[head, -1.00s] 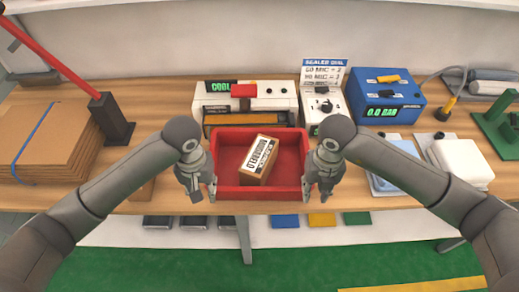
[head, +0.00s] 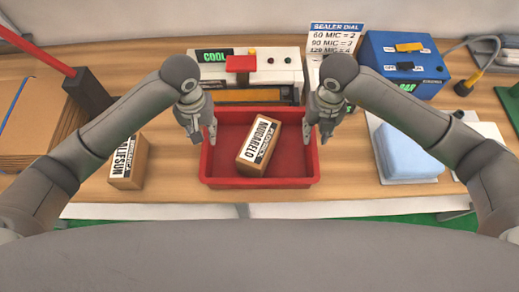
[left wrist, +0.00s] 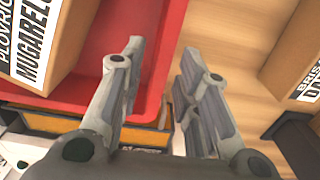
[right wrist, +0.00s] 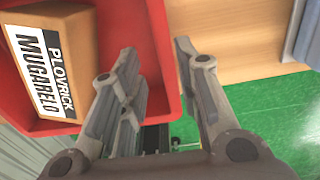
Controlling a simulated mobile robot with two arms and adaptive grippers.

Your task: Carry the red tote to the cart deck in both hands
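The red tote (head: 262,183) sits on the wooden table near its front edge. A brown box labelled Mugarelo (head: 262,150) lies tilted inside it. My left gripper (head: 204,134) is at the tote's left side wall. In the left wrist view its fingers (left wrist: 162,52) are apart, one over the tote's inside and one outside, with the rim (left wrist: 158,65) between. My right gripper (head: 318,132) is at the right side wall, its fingers (right wrist: 156,50) likewise apart on either side of the rim (right wrist: 160,25). No cart deck is in view.
A second brown box (head: 127,175) stands left of the tote. A white sealer (head: 270,70) is close behind the tote. A blue unit (head: 385,65) is at back right, and a pale blue stack (head: 405,155) lies to the right. Flat cardboard (head: 25,125) is at far left.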

